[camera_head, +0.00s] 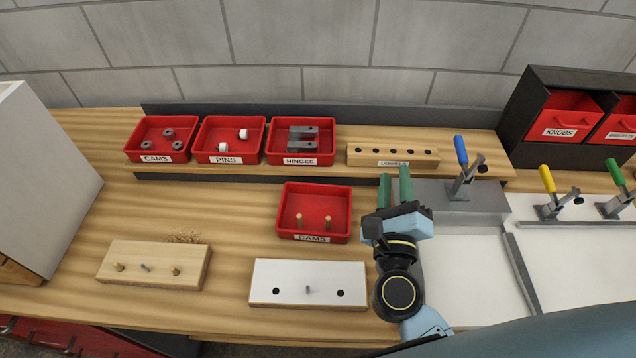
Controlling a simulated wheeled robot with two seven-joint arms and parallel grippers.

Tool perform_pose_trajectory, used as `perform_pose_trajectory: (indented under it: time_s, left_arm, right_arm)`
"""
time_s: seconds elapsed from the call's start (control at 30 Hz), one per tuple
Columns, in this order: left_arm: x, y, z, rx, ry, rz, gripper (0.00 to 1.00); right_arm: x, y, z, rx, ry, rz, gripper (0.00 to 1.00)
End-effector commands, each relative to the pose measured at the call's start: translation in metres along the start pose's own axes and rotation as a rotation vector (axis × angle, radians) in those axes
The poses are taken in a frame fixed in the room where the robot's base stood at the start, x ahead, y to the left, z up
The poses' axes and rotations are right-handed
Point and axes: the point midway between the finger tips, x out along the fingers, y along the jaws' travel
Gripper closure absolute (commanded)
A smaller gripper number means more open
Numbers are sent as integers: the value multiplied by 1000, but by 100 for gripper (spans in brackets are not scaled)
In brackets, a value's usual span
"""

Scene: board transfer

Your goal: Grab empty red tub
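A red tub (338,194) labelled CAMS sits alone on the wooden table in front of the shelf. It is not empty: two short light-wood pegs (328,223) show in it. On the shelf behind stand three more red tubs, each with parts: a CAMS tub (133,150) with grey rings, a PINS tub (203,145) with white pieces and a HINGES tub (326,156) with grey hinges. My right gripper (395,180) is right of the front tub, apart from it. Its green fingers point away toward the shelf, spread with nothing seen between them. My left gripper is out of view.
A wooden dowel block (420,155) is on the shelf, right of the tubs. A white board (270,270) and a wooden board (150,252) with pegs lie in front. Toggle clamps (466,180) and white fixtures (460,250) fill the right side. A grey box (40,170) stands left.

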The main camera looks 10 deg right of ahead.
Motion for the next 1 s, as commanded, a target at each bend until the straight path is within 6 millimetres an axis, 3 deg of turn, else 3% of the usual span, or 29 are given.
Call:
perform_pose_trajectory:
  time_s: [0.03, 0.1, 0.2, 0.33, 0.47, 0.73, 1.0]
  left_arm:
    - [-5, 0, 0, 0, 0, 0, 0]
    - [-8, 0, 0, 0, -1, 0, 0]
    - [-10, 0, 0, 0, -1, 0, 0]
    - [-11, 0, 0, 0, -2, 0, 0]
    - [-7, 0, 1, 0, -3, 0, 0]
    - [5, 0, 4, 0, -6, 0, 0]
    - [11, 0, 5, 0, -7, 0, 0]
  right_arm:
    - [-27, 22, 1, 191, 101, 69, 72]
    - [-58, 48, 2, 412, 232, 136, 72]
    - [-94, 75, 6, 631, 385, 197, 72]
    - [-118, 93, 10, 770, 496, 232, 72]
    - [-110, 104, 6, 800, 519, 239, 72]
    - [-66, 123, -13, 796, 514, 239, 72]
    - [-48, 131, -21, 794, 513, 238, 72]
